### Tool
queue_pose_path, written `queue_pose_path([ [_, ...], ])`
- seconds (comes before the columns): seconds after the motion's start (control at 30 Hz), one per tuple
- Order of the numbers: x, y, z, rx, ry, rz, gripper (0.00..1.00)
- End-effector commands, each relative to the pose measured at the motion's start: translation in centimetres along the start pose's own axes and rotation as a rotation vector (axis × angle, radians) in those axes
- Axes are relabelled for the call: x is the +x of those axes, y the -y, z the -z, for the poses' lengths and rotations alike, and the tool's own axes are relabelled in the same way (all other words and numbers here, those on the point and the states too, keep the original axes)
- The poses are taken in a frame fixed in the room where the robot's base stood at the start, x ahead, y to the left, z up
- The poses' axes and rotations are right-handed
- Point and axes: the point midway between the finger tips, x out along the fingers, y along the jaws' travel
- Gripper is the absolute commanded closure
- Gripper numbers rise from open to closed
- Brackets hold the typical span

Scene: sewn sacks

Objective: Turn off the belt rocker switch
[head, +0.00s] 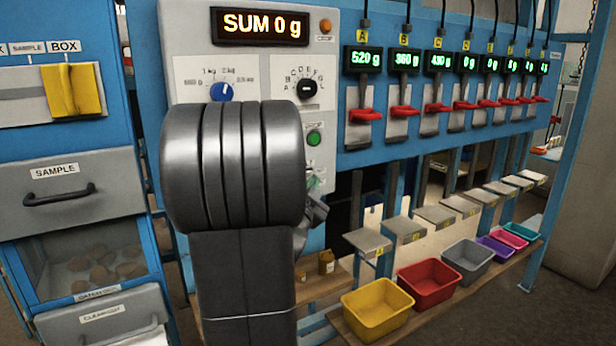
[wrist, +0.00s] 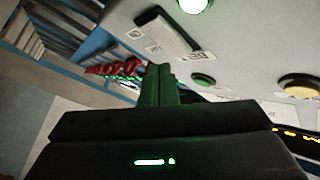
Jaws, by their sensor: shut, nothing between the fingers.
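Above are a blue knob (head: 222,91), a black knob (head: 307,88) and a SUM display (head: 260,26) reading 0 g. Red levers (head: 365,115) line the right.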

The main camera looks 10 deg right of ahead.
Motion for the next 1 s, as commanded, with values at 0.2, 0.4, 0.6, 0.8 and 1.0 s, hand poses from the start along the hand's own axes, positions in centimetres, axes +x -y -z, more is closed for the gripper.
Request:
queue_pose_path([
  [0.2,0.47,0.34,-0.43,0.001,0.001,0.001,1.00],
  [0.4,0.51,0.39,-0.40,0.000,0.001,0.000,1.00],
  [0.6,0.54,0.40,-0.42,0.000,0.000,0.000,1.00],
  [0.8,0.69,0.51,-0.53,0.001,0.000,0.000,1.00],
  [1.0,0.87,0.64,-0.65,0.001,0.000,0.000,1.00],
])
